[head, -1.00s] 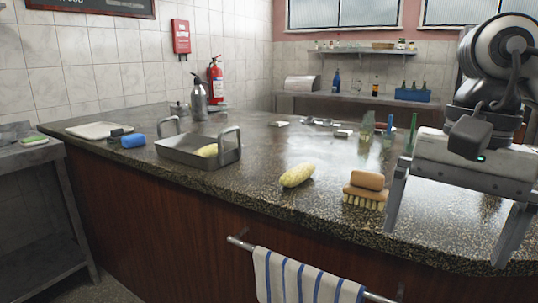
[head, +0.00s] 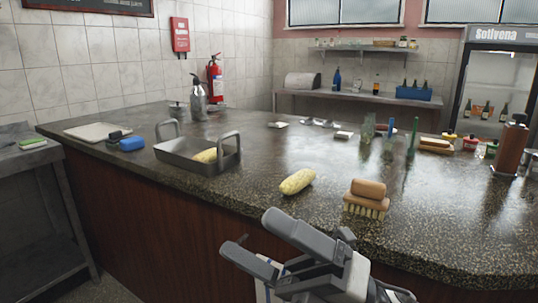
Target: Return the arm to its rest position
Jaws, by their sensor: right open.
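My right gripper (head: 253,238) is at the bottom centre of the head view. It is in front of the counter's near edge and seems lower than the counter top. Its two fingers are apart with nothing between them. The gripper hides most of the striped towel. My left gripper is not in view.
The counter's near edge lies just beyond my right gripper.

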